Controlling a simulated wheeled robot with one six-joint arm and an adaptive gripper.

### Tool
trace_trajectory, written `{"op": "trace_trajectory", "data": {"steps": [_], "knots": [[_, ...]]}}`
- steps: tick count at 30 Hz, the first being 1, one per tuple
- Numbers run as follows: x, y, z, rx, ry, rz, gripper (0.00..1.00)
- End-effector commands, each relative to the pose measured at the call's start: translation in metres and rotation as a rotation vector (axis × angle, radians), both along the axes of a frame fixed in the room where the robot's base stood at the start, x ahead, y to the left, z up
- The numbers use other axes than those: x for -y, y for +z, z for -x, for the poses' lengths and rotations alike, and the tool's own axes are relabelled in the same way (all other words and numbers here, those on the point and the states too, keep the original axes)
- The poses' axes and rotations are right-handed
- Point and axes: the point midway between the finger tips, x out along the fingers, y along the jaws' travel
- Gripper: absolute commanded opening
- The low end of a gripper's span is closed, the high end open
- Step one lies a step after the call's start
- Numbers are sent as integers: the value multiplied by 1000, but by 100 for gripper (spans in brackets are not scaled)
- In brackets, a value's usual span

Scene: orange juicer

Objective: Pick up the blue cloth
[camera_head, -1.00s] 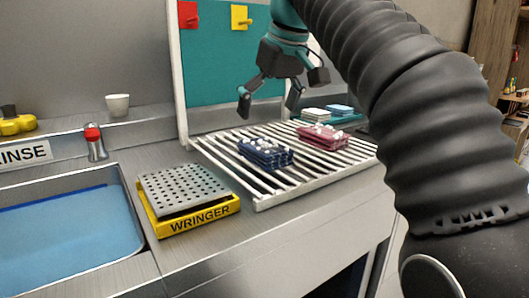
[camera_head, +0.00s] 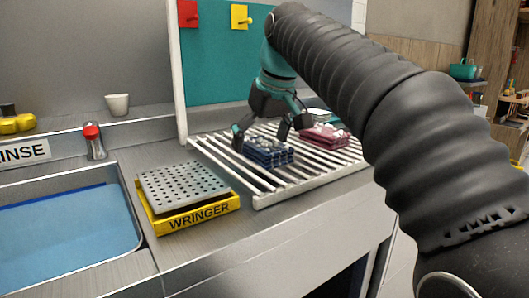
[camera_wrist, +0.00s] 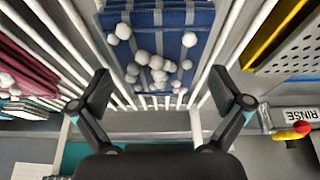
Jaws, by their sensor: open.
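The blue cloth (camera_head: 268,156) lies folded on a white slatted rack, with several white foam-like balls on top. In the wrist view the blue cloth (camera_wrist: 165,30) shows white stripes and fills the upper middle, with the white balls clustered on it. My gripper (camera_head: 262,142) is open and low over the rack, at the far side of the cloth in the head view. Nothing is between the fingertips.
A dark red cloth (camera_head: 325,137), also with white balls, lies right of the blue one on the rack (camera_head: 225,161). A yellow wringer (camera_head: 192,215) with a perforated plate stands left of the rack. A water-filled basin (camera_head: 70,235) is at far left.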

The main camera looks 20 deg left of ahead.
Motion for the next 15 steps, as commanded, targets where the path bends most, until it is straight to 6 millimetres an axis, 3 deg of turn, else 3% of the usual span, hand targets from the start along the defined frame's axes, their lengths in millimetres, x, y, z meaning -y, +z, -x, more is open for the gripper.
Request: {"op": "trace_trajectory", "data": {"steps": [2,3,10,15], "knots": [[0,0,0,0,0,0,100],[0,0,0,0,0,0,95],[0,0,0,-1,0,1,38],[0,0,0,-1,0,1,36]]}}
